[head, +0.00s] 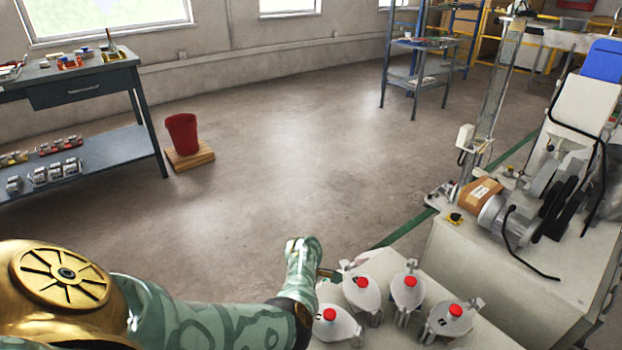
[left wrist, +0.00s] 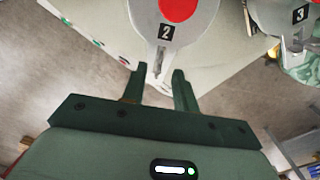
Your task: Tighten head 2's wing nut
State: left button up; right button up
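Head 2 is a pale grey head with a red knob and a black "2" label (left wrist: 165,31) in the left wrist view. A narrow grey fitting, apparently its wing nut (left wrist: 158,70), sticks out from its near end. My left gripper (left wrist: 160,76) is open, with its two dark green fingers apart and the fitting's end at the gap between the tips. I cannot tell whether they touch. In the head view my left gripper (head: 326,273) reaches in beside the group of red-knobbed heads. My right gripper is not in view.
Head 3 (left wrist: 297,16) sits right of head 2 in the left wrist view. Several red-knobbed heads stand close together on a pale bench (head: 490,338) in the head view. A motorised machine (head: 500,215) stands right. The floor beyond the bench is open.

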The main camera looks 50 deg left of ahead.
pick_arm(q)
notch_tip(320, 180, down, 3)
jog(key=shift+r+b, duration=0.1)
jog(key=shift+b, duration=0.4)
jog(key=shift+f, duration=0.2)
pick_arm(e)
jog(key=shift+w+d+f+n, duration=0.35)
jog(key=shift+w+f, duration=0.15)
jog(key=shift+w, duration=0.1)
pick_arm(q)
jog(key=shift+r, duration=0.1)
grip_shut()
